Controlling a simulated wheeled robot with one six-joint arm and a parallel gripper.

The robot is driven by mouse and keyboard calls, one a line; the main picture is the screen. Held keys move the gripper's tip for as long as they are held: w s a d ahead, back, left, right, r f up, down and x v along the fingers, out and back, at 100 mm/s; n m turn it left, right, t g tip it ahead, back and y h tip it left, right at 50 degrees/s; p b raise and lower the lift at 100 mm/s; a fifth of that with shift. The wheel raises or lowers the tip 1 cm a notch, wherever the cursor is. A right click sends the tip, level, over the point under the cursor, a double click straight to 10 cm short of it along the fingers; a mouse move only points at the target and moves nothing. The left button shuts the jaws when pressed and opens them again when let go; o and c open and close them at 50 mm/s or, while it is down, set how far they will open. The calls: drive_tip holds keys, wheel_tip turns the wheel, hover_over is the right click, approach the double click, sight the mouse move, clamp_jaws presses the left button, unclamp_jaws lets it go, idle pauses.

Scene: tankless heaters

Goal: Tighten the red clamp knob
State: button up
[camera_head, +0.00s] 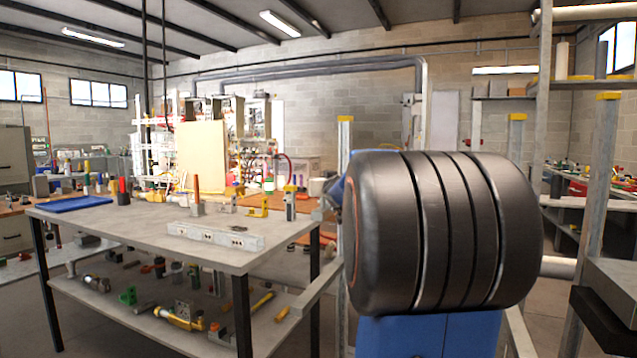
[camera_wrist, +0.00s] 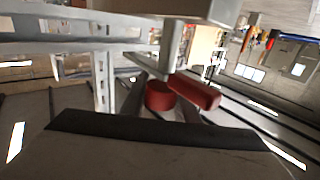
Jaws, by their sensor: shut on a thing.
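The red clamp knob (camera_wrist: 158,96) shows in the middle of the wrist view. It is a short red round piece with a red bar-like part (camera_wrist: 196,91) beside it to the right, under a grey metal bracket (camera_wrist: 165,63). My gripper (camera_wrist: 158,107) reaches up from the dark band at the bottom of the wrist view. Its grey fingers are on either side of the round red piece and shut on it. The exact contact is partly hidden and blurred. In the head view I cannot make out the knob or my gripper; my dark arm covers the right middle.
A grey metal frame (camera_wrist: 102,75) stands close at the left in the wrist view. In the head view a workbench (camera_head: 130,225) with a blue tray (camera_head: 75,203) and tools stands at the left. Yellow-capped posts (camera_head: 600,150) stand at the right.

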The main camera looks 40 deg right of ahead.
drive_tip(key=shift+h, duration=0.3)
idle(0.4)
drive_tip(key=o, duration=1.1)
drive_tip(key=shift+c, duration=0.2)
drive_tip(key=shift+s, duration=0.1)
drive_tip(key=v, duration=1.7)
drive_tip(key=shift+r, duration=0.2)
